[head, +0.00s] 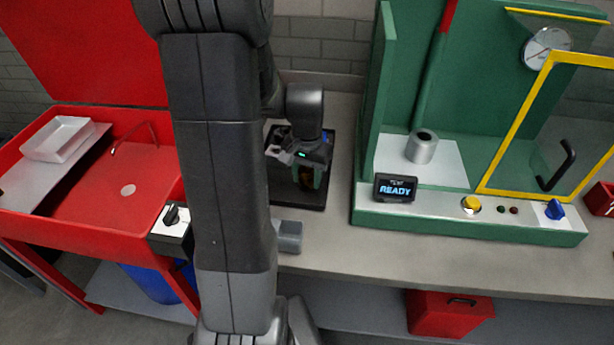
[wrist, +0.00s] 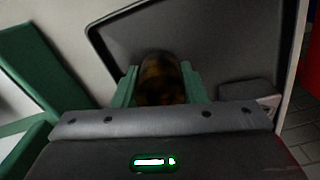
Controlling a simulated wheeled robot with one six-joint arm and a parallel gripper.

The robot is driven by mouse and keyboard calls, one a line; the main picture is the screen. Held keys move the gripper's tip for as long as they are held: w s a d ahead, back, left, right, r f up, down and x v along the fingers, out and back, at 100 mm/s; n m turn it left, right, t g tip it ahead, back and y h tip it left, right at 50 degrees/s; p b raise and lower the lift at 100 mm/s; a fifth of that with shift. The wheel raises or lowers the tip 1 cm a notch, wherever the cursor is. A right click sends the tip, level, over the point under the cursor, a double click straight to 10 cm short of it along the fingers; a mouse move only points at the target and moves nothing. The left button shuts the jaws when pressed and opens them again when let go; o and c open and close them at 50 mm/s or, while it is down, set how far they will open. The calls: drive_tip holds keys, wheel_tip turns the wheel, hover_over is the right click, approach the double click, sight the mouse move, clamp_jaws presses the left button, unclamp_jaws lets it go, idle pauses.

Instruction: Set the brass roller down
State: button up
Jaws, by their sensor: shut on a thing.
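My gripper (head: 310,182) is over the black tray (head: 288,200) on the bench, to the left of the green machine. In the wrist view its green fingers (wrist: 158,88) are shut on the brass roller (wrist: 161,76), which looks dark brown and mottled. Only a small amber part of the roller shows between the fingers in the head view. The black tray (wrist: 205,30) lies beneath and around the roller in the wrist view. I cannot tell whether the roller touches the tray.
A green test stand (head: 470,222) with a READY display and a grey metal cylinder (head: 421,148) stands to the right. A red wash basin (head: 95,195) is at the left. A small grey block (head: 289,236) sits near the bench's front edge.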

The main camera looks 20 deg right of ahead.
sight(307, 170)
drive_tip(key=shift+f, duration=0.25)
drive_tip(key=shift+f, duration=0.2)
drive_tip(key=o, duration=1.3)
drive_tip(key=shift+c, duration=0.2)
drive_tip(key=shift+r, duration=0.1)
wheel_tip(307, 170, up, 12)
drive_tip(key=shift+r, duration=0.15)
